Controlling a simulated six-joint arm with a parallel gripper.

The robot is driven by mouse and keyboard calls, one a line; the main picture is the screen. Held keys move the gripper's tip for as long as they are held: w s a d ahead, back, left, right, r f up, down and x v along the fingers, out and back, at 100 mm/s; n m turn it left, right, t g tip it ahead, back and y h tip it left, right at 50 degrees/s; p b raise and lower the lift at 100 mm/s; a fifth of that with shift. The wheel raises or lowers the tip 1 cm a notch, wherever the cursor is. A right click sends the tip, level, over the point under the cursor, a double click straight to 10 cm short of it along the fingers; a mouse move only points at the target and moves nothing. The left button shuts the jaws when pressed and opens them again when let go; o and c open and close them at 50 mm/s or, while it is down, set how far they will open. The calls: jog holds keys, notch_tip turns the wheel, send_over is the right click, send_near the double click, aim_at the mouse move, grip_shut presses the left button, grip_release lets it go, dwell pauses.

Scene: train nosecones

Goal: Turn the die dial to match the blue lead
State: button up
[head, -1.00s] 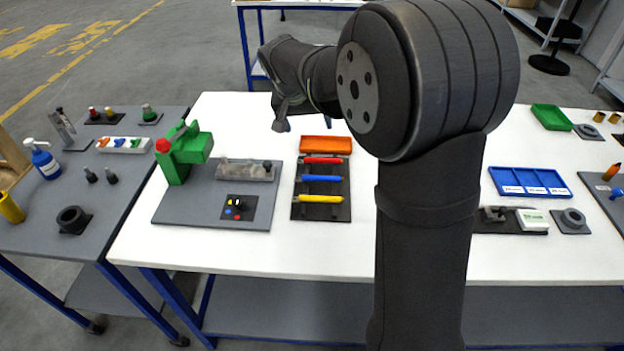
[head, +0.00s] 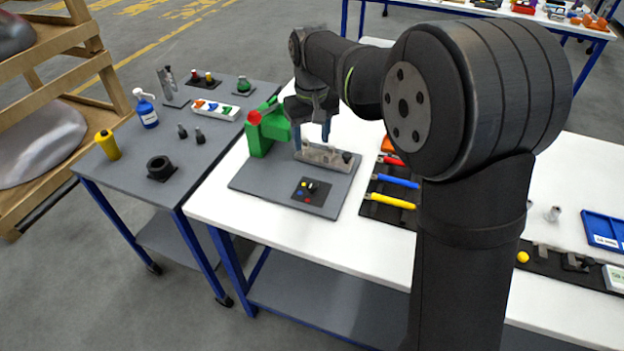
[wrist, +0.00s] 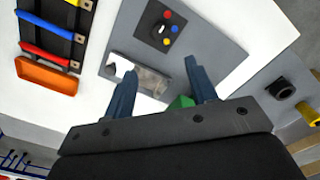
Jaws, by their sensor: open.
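The die dial (head: 311,190) is a black square plate with a dark knob and yellow, blue and red dots, lying on a grey base board. It also shows in the wrist view (wrist: 160,27), with a pale mark on the knob whose direction I cannot tell. My gripper (head: 314,130) is open and empty, fingers down, above the back of the board behind the dial. In the wrist view my fingers (wrist: 160,70) are apart, over a translucent grey block. A blue bar (head: 395,180) lies between red and yellow ones on a black rack; I cannot tell whether it is the blue lead.
A green press-like stand (head: 262,135) with a red top stands at the board's left. The grey block (head: 326,157) lies behind the dial. An orange tray (wrist: 47,75) sits by the rack. The left table holds a blue-labelled bottle (head: 146,110) and small parts.

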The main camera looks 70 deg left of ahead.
aim_at(312, 184)
notch_tip(312, 184, down, 15)
jog(key=shift+r, duration=0.15)
jog(key=c, duration=1)
jog(key=shift+o, duration=0.2)
jog(key=m, duration=1.1)
jog(key=shift+m, duration=0.4)
